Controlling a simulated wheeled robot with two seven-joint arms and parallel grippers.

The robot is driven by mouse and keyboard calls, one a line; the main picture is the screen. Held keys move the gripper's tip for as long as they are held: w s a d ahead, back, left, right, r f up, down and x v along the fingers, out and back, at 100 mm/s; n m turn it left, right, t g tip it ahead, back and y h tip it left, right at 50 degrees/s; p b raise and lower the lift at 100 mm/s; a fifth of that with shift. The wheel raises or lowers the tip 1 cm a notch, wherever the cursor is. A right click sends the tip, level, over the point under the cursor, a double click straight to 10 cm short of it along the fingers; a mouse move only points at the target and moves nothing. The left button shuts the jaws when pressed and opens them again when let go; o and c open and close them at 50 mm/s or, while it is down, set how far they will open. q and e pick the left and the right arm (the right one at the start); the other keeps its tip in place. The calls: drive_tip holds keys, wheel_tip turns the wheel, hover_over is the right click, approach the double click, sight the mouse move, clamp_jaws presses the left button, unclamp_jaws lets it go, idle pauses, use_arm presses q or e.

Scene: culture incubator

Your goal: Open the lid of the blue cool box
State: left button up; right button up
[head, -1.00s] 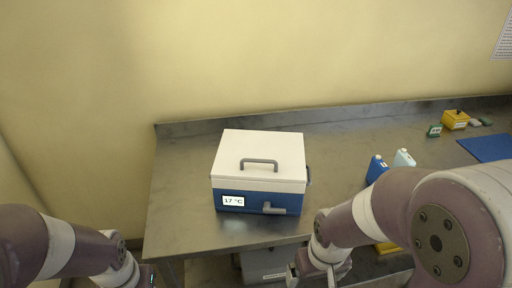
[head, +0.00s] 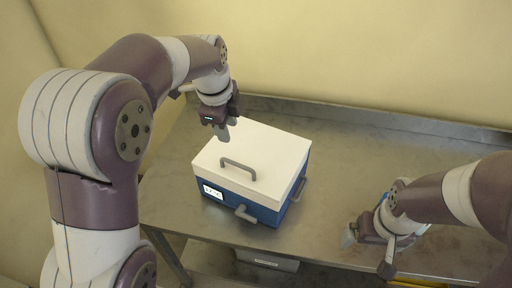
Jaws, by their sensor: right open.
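The blue cool box (head: 268,213) stands on the steel bench with its white lid (head: 270,155) shut. A grey handle (head: 238,168) is on top of the lid. A display shows on the box's front left, beside a grey front latch (head: 245,213), and another grey handle is on the right side. My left gripper (head: 222,132) is above the lid's back left edge, pointing down; whether its fingers are parted is hard to see, and contact with the lid cannot be told. My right gripper (head: 366,250) is open and empty, right of the box near the bench's front edge.
The steel bench (head: 340,160) has a raised back edge along the yellow wall. Bench space behind and right of the box is clear. A grey bin (head: 268,260) sits below the bench.

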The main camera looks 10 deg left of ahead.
use_arm(q)
drive_tip(key=m, duration=0.1)
drive_tip(key=m+b, duration=0.1)
drive_tip(key=b, duration=0.4)
approach(231, 161)
drive_tip(key=f, duration=0.1)
drive_tip(key=p+x, duration=0.2)
drive_tip(key=x, duration=0.4)
drive_tip(key=shift+a+f, duration=0.1)
drive_tip(key=shift+f, duration=0.15)
drive_tip(key=shift+w+d+f, duration=0.15)
drive_tip(key=shift+w+d, duration=0.05)
use_arm(e)
drive_tip(key=shift+s+a+f, duration=0.15)
drive_tip(key=shift+a+f, duration=0.15)
drive_tip(key=shift+f, duration=0.3)
drive_tip(key=shift+s+a+f, duration=0.15)
drive_tip(key=shift+a+f, duration=0.1)
drive_tip(key=shift+f, duration=0.35)
use_arm(q)
drive_tip(key=shift+a, duration=0.1)
clamp_jaws()
use_arm(e)
drive_tip(key=shift+a, duration=0.1)
